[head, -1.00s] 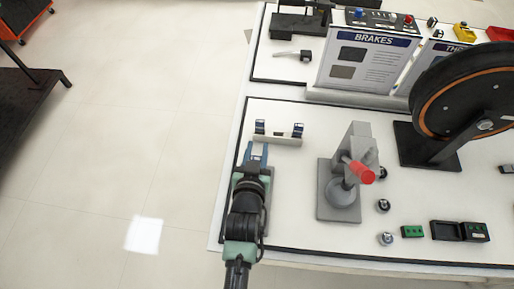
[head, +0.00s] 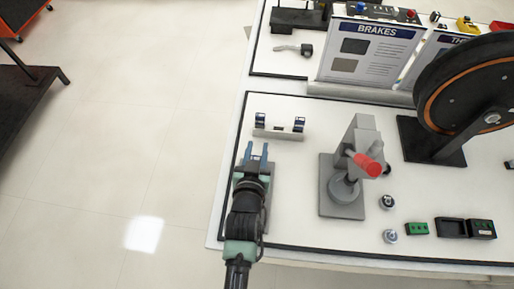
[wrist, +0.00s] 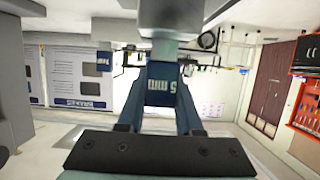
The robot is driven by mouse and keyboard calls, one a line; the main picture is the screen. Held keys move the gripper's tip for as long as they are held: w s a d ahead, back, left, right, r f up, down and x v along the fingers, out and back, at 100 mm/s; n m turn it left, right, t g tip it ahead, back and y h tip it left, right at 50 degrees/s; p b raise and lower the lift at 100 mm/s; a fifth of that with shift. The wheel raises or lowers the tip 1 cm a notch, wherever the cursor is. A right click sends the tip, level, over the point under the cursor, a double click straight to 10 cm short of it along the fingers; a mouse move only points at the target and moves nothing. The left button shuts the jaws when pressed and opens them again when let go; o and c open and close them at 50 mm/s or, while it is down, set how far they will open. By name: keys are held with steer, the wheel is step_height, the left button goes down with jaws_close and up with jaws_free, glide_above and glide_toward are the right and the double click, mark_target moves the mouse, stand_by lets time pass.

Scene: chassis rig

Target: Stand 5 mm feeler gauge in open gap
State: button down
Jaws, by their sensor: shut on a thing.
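The 5 mm gauge (wrist: 160,85), dark blue with a white "5 mm" label, is between my gripper's (wrist: 158,75) two blue fingers in the wrist view, which is upside down. My gripper is shut on it. My gripper also shows in the head view (head: 256,148), just in front of a pale rack (head: 280,134). The rack bears a dark blue gauge (head: 260,120) at its left end and another (head: 299,124) at its right end. A grey block (wrist: 172,18) is close beyond the held gauge; contact is unclear. I cannot make out the open gap.
A grey stand (head: 342,190) with a red handle (head: 366,163) is right of my gripper. A black wheel (head: 465,85) stands on the right, with the BRAKES panel (head: 368,55) behind. Small parts, including a green block (head: 417,229), lie at the front right. The table's left edge is close.

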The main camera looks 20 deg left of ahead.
stand_by(0.3)
steer(key=c, duration=0.5)
jaws_free()
steer(key=shift+f, duration=0.1)
steer(key=v, duration=1.3)
